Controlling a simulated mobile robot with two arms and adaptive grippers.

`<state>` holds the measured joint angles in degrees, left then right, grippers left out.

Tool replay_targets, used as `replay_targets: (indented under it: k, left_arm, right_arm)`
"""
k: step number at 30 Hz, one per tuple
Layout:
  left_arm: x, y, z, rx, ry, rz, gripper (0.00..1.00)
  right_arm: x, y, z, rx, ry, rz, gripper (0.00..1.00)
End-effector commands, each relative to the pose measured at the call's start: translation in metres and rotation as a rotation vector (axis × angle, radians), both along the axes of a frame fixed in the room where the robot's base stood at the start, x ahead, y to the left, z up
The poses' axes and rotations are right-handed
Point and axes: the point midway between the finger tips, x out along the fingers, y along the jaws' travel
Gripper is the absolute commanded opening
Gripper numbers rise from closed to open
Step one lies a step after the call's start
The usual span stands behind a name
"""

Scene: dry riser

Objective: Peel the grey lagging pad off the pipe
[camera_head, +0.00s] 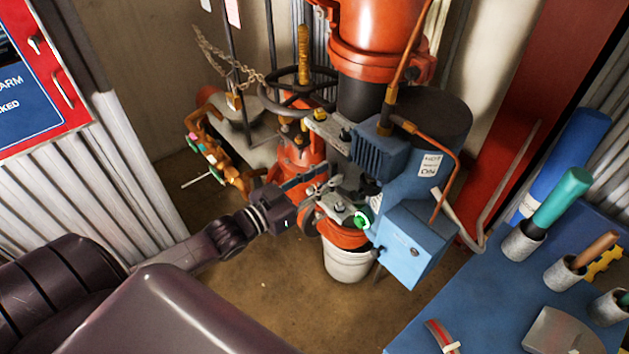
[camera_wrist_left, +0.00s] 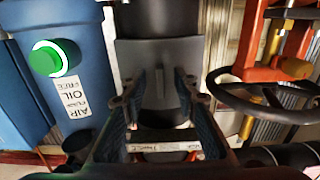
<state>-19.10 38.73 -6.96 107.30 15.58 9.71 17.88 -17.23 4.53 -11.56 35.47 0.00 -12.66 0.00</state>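The dark pipe (camera_wrist_left: 158,55) runs down the middle of the left wrist view. A dark grey pad (camera_wrist_left: 158,92), seemingly the lagging pad, shows on it as a slightly lighter rectangular patch. My left gripper (camera_wrist_left: 158,85) has its fingers spread, one on each side of the pad. I cannot tell whether they touch it. In the head view the left gripper (camera_head: 318,185) is among the pipework, left of the blue machine. The pad cannot be made out clearly there. My right gripper is not in view.
The blue machine (camera_head: 405,245) with its green button (camera_head: 361,219) stands close right of the gripper. A black handwheel (camera_head: 290,95) and chain are behind. A white bucket (camera_head: 348,262) is below. A blue bench (camera_head: 480,310) with tools is at the right.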

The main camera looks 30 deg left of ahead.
Motion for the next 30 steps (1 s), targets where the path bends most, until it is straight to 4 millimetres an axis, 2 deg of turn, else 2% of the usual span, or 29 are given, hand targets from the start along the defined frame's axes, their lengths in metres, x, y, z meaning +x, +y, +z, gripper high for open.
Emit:
replay_targets:
  k: [11,19,23,24,26,30]
  left_arm:
    - [0.0053,-0.0016,-0.0006,0.002,0.002,0.000,0.28]
    - [0.0051,-0.0016,-0.0005,0.001,0.001,0.000,0.00]
    - [0.0050,-0.0017,-0.0005,0.001,0.001,0.000,0.00]
    - [0.0050,-0.0017,-0.0004,0.001,0.001,0.000,0.06]
    - [0.0050,-0.0017,-0.0004,0.001,0.001,0.000,0.00]
    - [0.0050,-0.0017,-0.0004,0.001,0.001,0.000,0.00]
  right_arm:
    - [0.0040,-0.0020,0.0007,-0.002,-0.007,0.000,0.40]
    - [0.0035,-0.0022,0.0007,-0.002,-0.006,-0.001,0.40]
    - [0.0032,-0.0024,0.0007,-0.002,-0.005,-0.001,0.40]
    - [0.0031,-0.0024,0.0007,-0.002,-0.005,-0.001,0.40]
    - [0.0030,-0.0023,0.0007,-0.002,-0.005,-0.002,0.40]
    - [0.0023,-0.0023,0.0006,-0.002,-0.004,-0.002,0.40]
